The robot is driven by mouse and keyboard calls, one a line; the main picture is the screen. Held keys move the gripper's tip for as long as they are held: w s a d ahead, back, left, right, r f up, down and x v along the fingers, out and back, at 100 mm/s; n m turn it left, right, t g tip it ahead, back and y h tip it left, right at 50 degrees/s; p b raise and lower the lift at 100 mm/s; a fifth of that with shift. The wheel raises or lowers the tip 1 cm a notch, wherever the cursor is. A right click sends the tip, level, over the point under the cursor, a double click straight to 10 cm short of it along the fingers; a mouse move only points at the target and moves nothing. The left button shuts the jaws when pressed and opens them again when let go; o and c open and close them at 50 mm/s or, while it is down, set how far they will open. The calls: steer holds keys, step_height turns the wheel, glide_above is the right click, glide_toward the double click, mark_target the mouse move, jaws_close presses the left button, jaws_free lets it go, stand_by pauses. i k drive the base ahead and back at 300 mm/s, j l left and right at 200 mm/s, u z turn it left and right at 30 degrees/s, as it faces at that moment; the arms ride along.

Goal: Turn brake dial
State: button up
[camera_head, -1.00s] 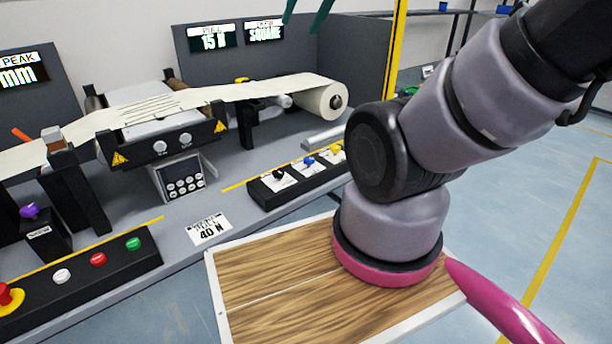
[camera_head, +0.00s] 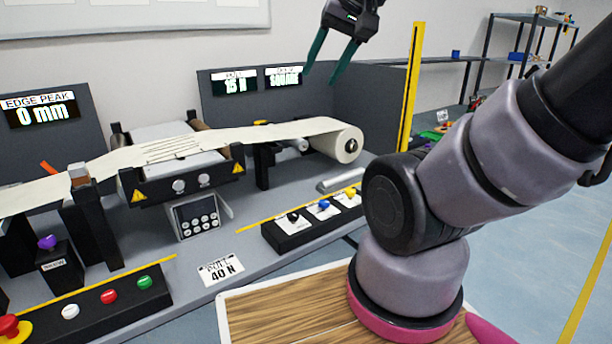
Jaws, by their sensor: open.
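A black box (camera_head: 290,238) on the machine's front ledge carries a black dial (camera_head: 293,217), a blue dial (camera_head: 324,204) and a yellow dial (camera_head: 350,192), each on a white label. The labels are too small to read, so I cannot tell which is the brake dial. A purple knob (camera_head: 47,242) stands on a separate black post at the left. My gripper (camera_head: 322,76), with green fingers pointing down, is open and empty. It is high above the back of the machine, apart from all dials.
A paper web runs over rollers to a paper roll (camera_head: 338,147). A display (camera_head: 236,86) reads 15 N, and a card (camera_head: 221,270) reads 40 N. A button panel (camera_head: 90,306) is at front left. A yellow post (camera_head: 411,88) stands right of my gripper.

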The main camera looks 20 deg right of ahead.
mark_target(323, 204)
steer(key=i+j+z, duration=0.1)
steer(key=j+z, duration=0.25)
steer(key=i+j+z, duration=0.1)
steer(key=j+z, duration=0.55)
steer(key=i+l, duration=0.05)
steer(key=l, duration=0.05)
